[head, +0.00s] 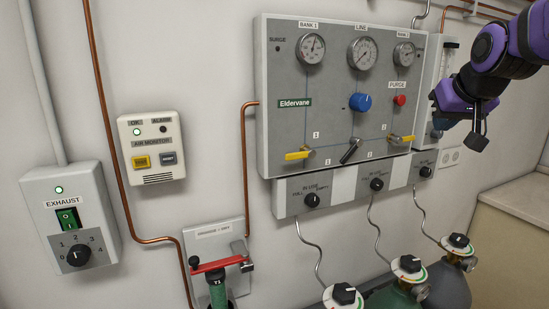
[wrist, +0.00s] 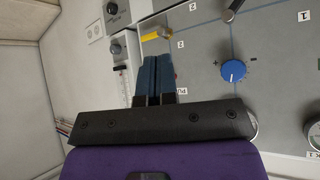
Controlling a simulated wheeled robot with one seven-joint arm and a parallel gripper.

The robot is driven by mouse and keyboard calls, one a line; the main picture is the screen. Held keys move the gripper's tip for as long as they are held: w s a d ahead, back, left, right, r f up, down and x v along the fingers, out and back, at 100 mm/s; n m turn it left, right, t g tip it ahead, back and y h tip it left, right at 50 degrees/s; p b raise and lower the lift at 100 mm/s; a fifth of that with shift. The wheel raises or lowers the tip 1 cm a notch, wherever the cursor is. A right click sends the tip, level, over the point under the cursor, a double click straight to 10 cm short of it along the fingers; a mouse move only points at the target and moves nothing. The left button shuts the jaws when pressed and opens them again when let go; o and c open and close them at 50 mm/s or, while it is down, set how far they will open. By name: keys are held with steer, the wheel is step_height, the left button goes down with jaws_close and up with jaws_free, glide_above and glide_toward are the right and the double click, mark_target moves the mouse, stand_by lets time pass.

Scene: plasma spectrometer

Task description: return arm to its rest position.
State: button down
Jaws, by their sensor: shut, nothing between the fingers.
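My gripper (head: 478,136) is at the upper right in the head view, in front of the right edge of the grey gas panel (head: 285,95) and the wall beside it. Its purple arm comes in from the right edge. In the wrist view my gripper (wrist: 157,62) shows two dark blue fingers side by side, pressed together with nothing between them. The panel fills the right of the wrist view, with its blue knob (wrist: 233,71) right of the fingers. The fingers partly cover the red purge button in the wrist view. I cannot tell the exact gap to the panel.
A flow meter (head: 437,75) is on the wall behind the gripper. Below the panel stand several gas cylinders (head: 452,285) with black knobs. An exhaust switch box (head: 70,220) and an air monitor (head: 152,148) are at left. A beige cabinet (head: 510,225) is at right.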

steer(key=s+a+f+g, duration=0.1)
steer(key=s+f, duration=0.1)
steer(key=s, duration=0.5)
steer(key=s+a+f+g, duration=0.1)
steer(key=s+a+f, duration=0.1)
steer(key=s, duration=0.6)
steer(key=s+a+f+n+g, duration=0.1)
steer(key=s+f, duration=0.3)
steer(key=s, duration=0.4)
steer(key=shift+s+a+g+y, duration=0.25)
steer(key=shift+a+g+y, duration=0.05)
steer(key=shift+d, duration=0.1)
steer(key=c, duration=1.8)
jaws_free()
